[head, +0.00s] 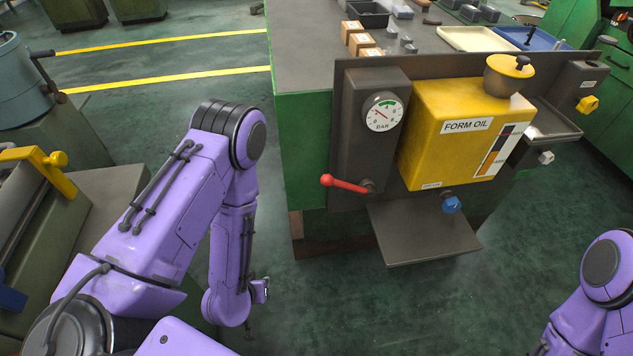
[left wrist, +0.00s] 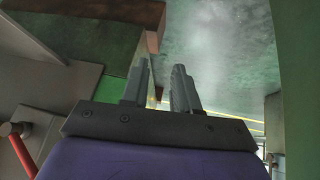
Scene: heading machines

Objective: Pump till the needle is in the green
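The pressure gauge (head: 383,113) has a white BAR dial with a green band at the top. Its needle appears to point up and left, outside the green. The red-handled pump lever (head: 345,184) sticks out left from its pivot below the gauge. It also shows at the lower left of the left wrist view (left wrist: 22,155). My left gripper (head: 262,290) hangs low, left of and below the lever, apart from it. In the left wrist view its two fingers (left wrist: 160,88) stand apart with nothing between them. My right gripper is out of view; only its arm shows.
A yellow FORM OIL tank (head: 458,125) with a blue knob (head: 451,204) stands right of the gauge. A metal drip tray (head: 425,240) juts out below. The green bench (head: 300,150) is behind. The floor in front is clear.

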